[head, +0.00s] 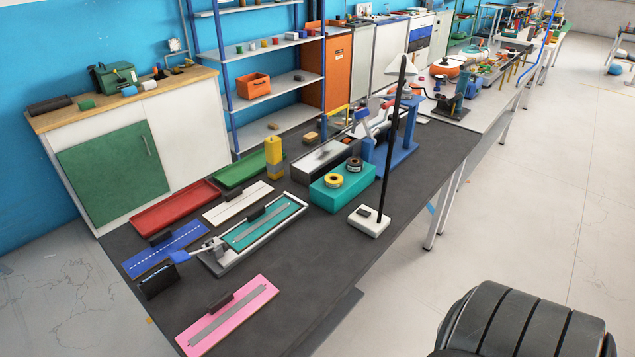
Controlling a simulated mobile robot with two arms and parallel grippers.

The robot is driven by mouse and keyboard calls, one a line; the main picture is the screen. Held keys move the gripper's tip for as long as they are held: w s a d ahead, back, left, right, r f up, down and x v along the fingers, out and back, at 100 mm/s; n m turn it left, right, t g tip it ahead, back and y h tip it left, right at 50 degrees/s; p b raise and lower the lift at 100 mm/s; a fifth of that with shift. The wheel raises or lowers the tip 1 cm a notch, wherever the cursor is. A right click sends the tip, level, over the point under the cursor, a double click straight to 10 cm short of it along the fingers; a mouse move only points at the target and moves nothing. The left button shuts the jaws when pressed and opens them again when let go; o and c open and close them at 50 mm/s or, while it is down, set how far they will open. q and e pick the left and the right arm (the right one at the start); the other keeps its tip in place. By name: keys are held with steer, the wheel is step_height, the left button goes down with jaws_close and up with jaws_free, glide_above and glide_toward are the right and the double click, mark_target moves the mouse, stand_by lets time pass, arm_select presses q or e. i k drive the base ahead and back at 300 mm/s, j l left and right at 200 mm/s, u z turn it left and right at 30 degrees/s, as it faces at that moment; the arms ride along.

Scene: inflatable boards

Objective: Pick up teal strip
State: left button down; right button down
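A teal strip (290,212) lies flat in a pale grey tray (211,262) on the dark table. A grey bar lies lengthwise along the strip and a small dark block sits at its far edge, so both cover part of it. A lever-like tool with a blue end (180,257) reaches to the tray's left end. Neither of my grippers shows in the head view.
A pink board (250,310) lies in front, a blue board (180,243) left, a white board (225,211) and red tray (170,212) behind. A teal block (325,198) with two tape rolls and a lamp base (367,224) stand right. The table's right front (330,262) is clear.

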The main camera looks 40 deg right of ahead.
mark_target(261, 220)
steer(key=z, duration=1.05)
steer(key=i+j+z, duration=0.15)
steer(key=j, duration=0.35)
steer(key=i+j+z, duration=0.2)
steer(key=j, duration=0.3)
steer(key=i+j+z, duration=0.15)
steer(key=j, duration=0.4)
steer(key=i+j+z, duration=0.15)
steer(key=j, duration=0.4)
steer(key=j+z, duration=0.15)
steer(key=j, duration=0.45)
steer(key=i, duration=0.05)
